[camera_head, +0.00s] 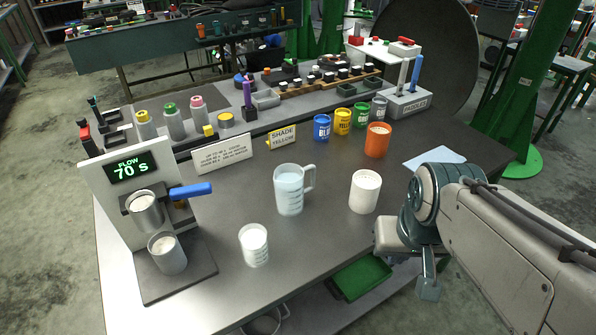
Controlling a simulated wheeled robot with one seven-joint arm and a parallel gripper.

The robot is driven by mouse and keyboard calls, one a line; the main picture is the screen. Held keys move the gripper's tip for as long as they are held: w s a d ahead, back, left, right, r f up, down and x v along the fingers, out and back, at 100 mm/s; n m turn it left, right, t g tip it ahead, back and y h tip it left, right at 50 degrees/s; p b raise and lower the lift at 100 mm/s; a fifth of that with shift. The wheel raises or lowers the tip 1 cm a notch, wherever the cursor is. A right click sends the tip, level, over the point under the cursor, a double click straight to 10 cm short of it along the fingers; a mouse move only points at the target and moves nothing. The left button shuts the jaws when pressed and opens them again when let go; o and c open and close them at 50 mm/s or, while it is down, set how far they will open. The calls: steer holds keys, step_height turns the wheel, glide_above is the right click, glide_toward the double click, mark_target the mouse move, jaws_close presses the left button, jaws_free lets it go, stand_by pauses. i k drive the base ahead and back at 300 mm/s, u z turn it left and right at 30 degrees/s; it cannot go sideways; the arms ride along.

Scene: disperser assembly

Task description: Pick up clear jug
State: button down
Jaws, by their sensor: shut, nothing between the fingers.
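The clear jug (289,192) stands upright near the middle of the table. It looks pale and translucent with dark marks on its side, and its handle (310,178) points right. My gripper (428,290) is at the right front edge of the table, well to the right of the jug and apart from it. It is shut and empty, and its fingers are partly hidden by my wrist.
A white cup (365,192) stands between the jug and my gripper. A smaller marked beaker (254,245) is in front of the jug. The flow device (130,190) with metal cups stands left. An orange cup (378,140) and several coloured paint cans (322,128) are behind.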

mark_target(288, 178)
steer(key=z, duration=2.2)
steer(key=i, duration=1.2)
steer(key=u, duration=3.7)
steer(key=i, duration=0.5)
